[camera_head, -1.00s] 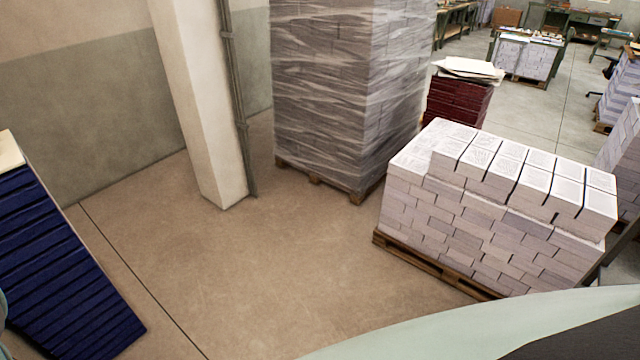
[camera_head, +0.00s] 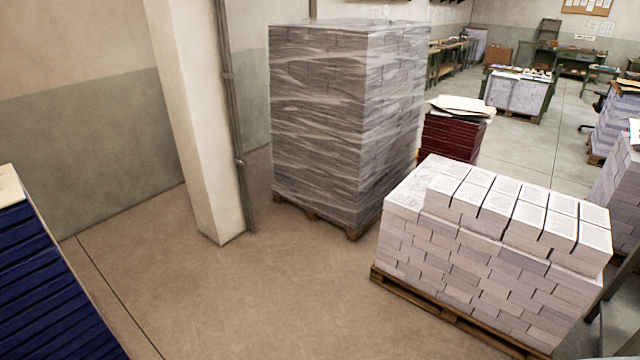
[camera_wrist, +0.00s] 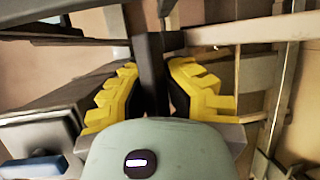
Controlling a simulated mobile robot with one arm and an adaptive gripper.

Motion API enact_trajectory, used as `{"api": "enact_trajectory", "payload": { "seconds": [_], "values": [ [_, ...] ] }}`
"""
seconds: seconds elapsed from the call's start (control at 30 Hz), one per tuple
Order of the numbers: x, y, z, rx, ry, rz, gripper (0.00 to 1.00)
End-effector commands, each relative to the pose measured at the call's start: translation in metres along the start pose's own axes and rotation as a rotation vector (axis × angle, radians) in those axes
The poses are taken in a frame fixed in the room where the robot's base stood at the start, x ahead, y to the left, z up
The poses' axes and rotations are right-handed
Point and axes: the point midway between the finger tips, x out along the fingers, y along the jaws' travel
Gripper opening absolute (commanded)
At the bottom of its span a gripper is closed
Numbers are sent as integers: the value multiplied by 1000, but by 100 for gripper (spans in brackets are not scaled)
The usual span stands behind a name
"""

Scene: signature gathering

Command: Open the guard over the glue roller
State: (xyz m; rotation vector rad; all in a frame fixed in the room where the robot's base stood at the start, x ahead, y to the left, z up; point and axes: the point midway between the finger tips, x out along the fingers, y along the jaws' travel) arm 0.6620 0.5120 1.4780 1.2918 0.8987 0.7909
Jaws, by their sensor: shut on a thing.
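In the wrist view, my gripper (camera_wrist: 153,70) has two yellow stepped fingers. They are shut on a dark upright bar (camera_wrist: 148,50), one finger on each side of it. The bar meets a long crosswise rail near the top of the view. I cannot tell from this view whether the bar belongs to the guard. The glue roller is not recognisable in either view. The head view shows neither my gripper nor the guard.
In the head view, a pallet of stacked book blocks (camera_head: 470,265) stands at the right. A wrapped pallet stack (camera_head: 320,120) stands beside a pale pillar (camera_head: 195,120). A dark blue stack (camera_head: 45,290) is at the left. The floor (camera_head: 260,300) between is clear.

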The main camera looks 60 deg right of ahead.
Motion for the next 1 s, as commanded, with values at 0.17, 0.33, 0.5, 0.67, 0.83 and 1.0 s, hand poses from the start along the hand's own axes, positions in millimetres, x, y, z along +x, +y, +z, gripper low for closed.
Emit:
{"api": "enact_trajectory", "payload": {
  "seconds": [0.17, 0.33, 0.5, 0.67, 0.83, 1.0],
  "values": [
    [5, 0, 3, 7, -15, -14, 0],
    [10, 8, 3, 10, -17, -16, 0],
    [15, 13, -3, 13, -13, -23, 0],
    [20, 19, -6, 13, -11, -26, 0],
    [25, 25, -9, 12, -9, -29, 0],
    [30, 31, -11, 12, -10, -32, 0]
  ]
}}
